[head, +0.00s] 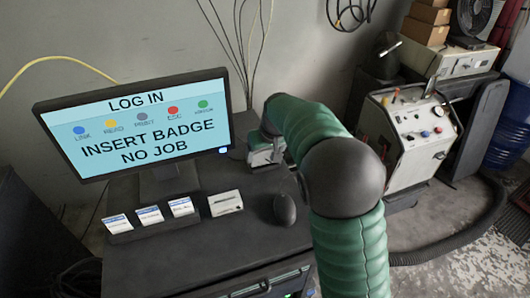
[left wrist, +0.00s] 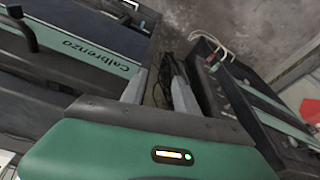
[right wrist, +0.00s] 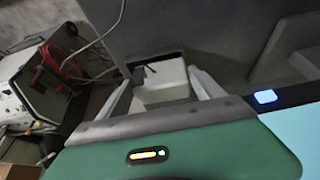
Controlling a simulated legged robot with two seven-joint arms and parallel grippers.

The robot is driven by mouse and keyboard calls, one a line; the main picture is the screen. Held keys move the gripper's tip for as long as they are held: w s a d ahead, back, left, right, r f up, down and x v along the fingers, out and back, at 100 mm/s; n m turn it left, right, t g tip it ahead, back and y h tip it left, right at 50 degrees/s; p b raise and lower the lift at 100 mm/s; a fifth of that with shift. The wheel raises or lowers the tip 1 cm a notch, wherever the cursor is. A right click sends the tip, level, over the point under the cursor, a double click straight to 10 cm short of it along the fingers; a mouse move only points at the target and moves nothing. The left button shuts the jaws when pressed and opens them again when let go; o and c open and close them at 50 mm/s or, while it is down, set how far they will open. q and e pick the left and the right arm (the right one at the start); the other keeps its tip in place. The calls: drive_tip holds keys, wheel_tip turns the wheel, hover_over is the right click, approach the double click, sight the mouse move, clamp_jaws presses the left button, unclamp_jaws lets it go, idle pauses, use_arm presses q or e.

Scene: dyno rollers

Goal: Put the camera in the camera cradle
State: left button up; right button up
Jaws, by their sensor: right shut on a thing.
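In the right wrist view a pale grey box-shaped thing, which looks like the camera (right wrist: 163,88), sits between the fingers of my right gripper (right wrist: 165,92), which is shut on it. A dark square-edged holder, possibly the camera cradle (right wrist: 153,61), shows just beyond and around its far end; I cannot tell how far in the camera sits. In the head view my right gripper (head: 266,155) is at the desk's back, right of the monitor, partly hidden by my arm. My left gripper (left wrist: 158,88) is open and empty in the left wrist view, fingers apart.
The monitor (head: 145,125) reads "INSERT BADGE NO JOB". In front of it on the desk (head: 190,255) are several badge cards (head: 150,215), a pale reader box (head: 225,203) and a black mouse (head: 284,209). A control cabinet (head: 411,125) stands at the right.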

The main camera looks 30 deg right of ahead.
drive_tip(key=shift+s+f, duration=0.4)
drive_tip(key=shift+f, duration=0.3)
drive_tip(key=o, duration=1.6)
drive_tip(key=shift+f, duration=0.1)
drive_tip(key=o, duration=0.3)
drive_tip(key=shift+w+d+f, duration=0.1)
drive_tip(key=shift+w+f, duration=0.05)
drive_tip(key=shift+w, duration=0.1)
drive_tip(key=shift+o, duration=0.5)
drive_tip(key=shift+w+d+f, duration=0.1)
drive_tip(key=shift+w+d, duration=0.1)
drive_tip(key=shift+w, duration=0.2)
drive_tip(key=shift+s+r, duration=0.15)
drive_tip(key=shift+r, duration=0.1)
use_arm(q)
drive_tip(key=shift+w+d+f+b, duration=0.15)
drive_tip(key=shift+f+b, duration=0.2)
drive_tip(key=shift+f, duration=0.1)
drive_tip(key=shift+w+d+f+b, duration=0.1)
drive_tip(key=shift+f+b, duration=0.25)
drive_tip(key=shift+f, duration=0.05)
use_arm(e)
drive_tip(key=v, duration=1.2)
drive_tip(key=shift+r, duration=0.1)
